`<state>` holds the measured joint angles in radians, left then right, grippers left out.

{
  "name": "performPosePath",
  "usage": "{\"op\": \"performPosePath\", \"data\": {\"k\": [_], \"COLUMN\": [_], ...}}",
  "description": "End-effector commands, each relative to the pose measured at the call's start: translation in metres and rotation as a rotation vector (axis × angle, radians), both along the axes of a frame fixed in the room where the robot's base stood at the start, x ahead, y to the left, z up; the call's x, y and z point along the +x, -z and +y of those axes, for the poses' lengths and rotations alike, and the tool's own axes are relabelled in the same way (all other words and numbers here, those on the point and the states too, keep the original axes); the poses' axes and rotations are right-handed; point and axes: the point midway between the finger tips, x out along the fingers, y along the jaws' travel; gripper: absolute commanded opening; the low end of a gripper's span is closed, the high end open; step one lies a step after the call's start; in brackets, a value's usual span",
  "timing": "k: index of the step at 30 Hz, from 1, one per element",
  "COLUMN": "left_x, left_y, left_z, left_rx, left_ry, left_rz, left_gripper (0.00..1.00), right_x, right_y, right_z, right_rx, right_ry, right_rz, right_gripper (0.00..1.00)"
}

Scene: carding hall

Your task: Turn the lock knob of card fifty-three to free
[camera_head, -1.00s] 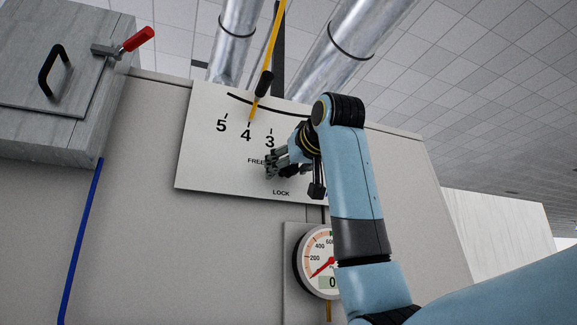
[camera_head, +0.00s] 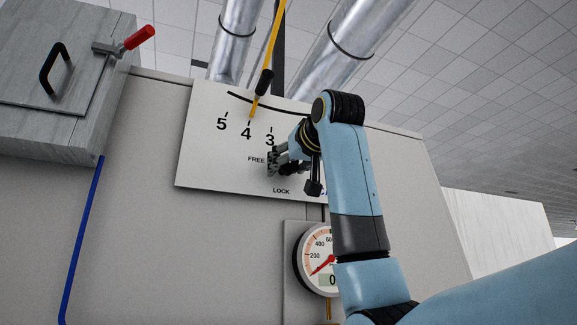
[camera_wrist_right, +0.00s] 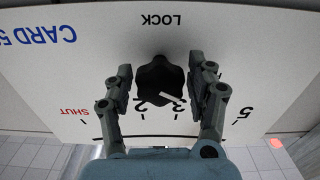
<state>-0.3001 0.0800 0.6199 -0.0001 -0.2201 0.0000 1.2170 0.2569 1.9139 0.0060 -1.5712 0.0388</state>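The white card panel (camera_head: 207,160) carries the words FREE and LOCK and a numbered scale. It also shows upside down in the right wrist view (camera_wrist_right: 75,75), with part of a blue CARD label. The black lock knob (camera_wrist_right: 158,78) sits below LOCK in that picture, with a pale bar at its lower right. My right gripper (camera_head: 274,162) is at the panel beside FREE and hides the knob in the head view. In the wrist view its fingers (camera_wrist_right: 162,75) stand open on either side of the knob, with narrow gaps visible. My left gripper is out of view.
A yellow lever (camera_head: 266,62) with a black sleeve points near 4 on the scale. A round gauge (camera_head: 317,262) is below the panel. A grey box (camera_head: 48,140) with a red-handled clamp (camera_head: 136,39) is at upper left. Silver ducts (camera_head: 340,55) rise behind.

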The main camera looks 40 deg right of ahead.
Motion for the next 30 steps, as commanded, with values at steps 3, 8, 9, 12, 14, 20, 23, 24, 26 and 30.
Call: {"op": "performPosePath", "data": {"k": [3, 8, 9, 12, 14, 20, 23, 24, 26, 30], "left_x": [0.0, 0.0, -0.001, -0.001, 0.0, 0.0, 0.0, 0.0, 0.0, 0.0], "left_y": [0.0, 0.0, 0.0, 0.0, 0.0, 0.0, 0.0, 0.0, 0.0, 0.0], "left_z": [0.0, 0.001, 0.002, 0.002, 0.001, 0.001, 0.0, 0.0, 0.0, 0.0], "left_rx": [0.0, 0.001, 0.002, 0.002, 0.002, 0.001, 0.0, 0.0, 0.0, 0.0], "left_ry": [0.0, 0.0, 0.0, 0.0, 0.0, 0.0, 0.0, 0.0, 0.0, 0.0], "left_rz": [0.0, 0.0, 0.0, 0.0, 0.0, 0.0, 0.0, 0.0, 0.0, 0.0], "left_gripper": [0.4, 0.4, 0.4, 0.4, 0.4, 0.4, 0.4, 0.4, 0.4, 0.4], "right_x": [0.0, 0.0, -0.001, -0.007, -0.014, -0.057, -0.078, -0.086, -0.096, -0.111], "right_y": [0.0, 0.0, 0.0, -0.001, -0.001, -0.001, -0.002, -0.001, -0.001, 0.0], "right_z": [0.0, 0.0, 0.0, 0.002, 0.004, 0.014, 0.019, 0.021, 0.023, 0.027], "right_rx": [0.0, -0.001, -0.001, -0.001, -0.002, -0.002, -0.001, -0.001, -0.001, -0.002], "right_ry": [0.0, 0.0, 0.0, 0.0, 0.0, 0.0, 0.0, 0.0, 0.0, 0.0], "right_rz": [0.0, 0.0, 0.0, -0.002, -0.003, -0.005, -0.006, -0.005, -0.005, -0.003], "right_gripper": [0.67, 0.67, 0.67, 0.67, 0.67, 0.67, 0.67, 0.67, 0.67, 0.67]}}
